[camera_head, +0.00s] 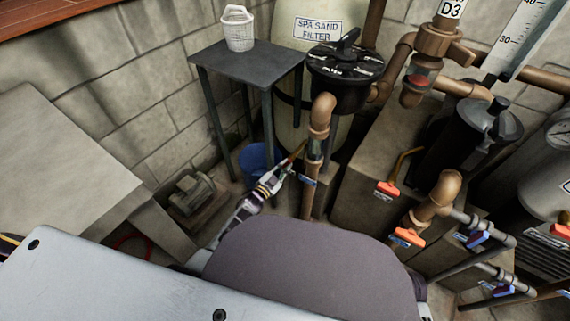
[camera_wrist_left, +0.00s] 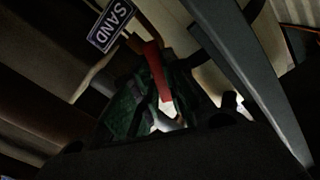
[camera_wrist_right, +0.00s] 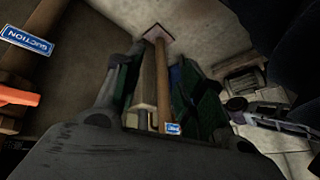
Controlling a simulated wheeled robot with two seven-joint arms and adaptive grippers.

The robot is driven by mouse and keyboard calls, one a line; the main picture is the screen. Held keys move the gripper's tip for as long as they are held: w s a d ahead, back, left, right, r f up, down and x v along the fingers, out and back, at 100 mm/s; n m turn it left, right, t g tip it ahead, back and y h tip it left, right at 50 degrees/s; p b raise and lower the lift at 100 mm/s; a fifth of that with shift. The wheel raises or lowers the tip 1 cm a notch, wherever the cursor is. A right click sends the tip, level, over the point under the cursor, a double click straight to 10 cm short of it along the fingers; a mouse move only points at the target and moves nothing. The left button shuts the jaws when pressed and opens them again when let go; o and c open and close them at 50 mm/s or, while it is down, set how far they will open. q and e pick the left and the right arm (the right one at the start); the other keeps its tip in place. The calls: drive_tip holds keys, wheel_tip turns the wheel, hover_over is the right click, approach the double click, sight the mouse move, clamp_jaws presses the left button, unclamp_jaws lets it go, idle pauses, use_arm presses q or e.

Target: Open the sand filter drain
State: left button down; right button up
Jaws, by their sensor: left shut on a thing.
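The sand filter tank (camera_head: 305,30), pale with a black top, is labelled SPA SAND FILTER and stands at the back. My left gripper (camera_head: 290,162) is low in front of it, beside a brown vertical pipe. In the left wrist view, a red handle (camera_wrist_left: 157,72) lies between its green-padded fingers, which are shut on it. A blue tag reading SAND (camera_wrist_left: 112,25) hangs close by. Which way the valve is turned cannot be told. My right gripper (camera_wrist_right: 156,95) is open and empty in the right wrist view, hidden in the head view.
A dark table (camera_head: 245,64) with a white basket (camera_head: 238,28) stands left of the tank, a blue bucket (camera_head: 258,160) below it. Pipes with orange-red handles (camera_head: 406,238) crowd the right side. A pale block (camera_head: 60,150) fills the left.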

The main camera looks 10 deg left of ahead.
use_arm(q)
drive_tip(key=n+p, duration=0.1)
drive_tip(key=n, duration=0.2)
drive_tip(key=shift+n+p, duration=0.3)
drive_tip(key=shift+n, duration=1.4)
use_arm(e)
drive_tip(key=shift+g+h, duration=0.4)
drive_tip(key=shift+d+r, duration=0.2)
drive_tip(key=shift+r, duration=0.6)
drive_tip(key=shift+d+r, duration=0.2)
drive_tip(key=shift+r, duration=0.6)
drive_tip(key=shift+d+r, duration=0.2)
drive_tip(key=shift+r, duration=0.6)
use_arm(q)
drive_tip(key=c, duration=1.4)
unclamp_jaws()
drive_tip(key=shift+o, duration=0.2)
use_arm(e)
drive_tip(key=shift+s+f, duration=0.3)
drive_tip(key=shift+s, duration=0.1)
use_arm(q)
drive_tip(key=shift+s, duration=0.1)
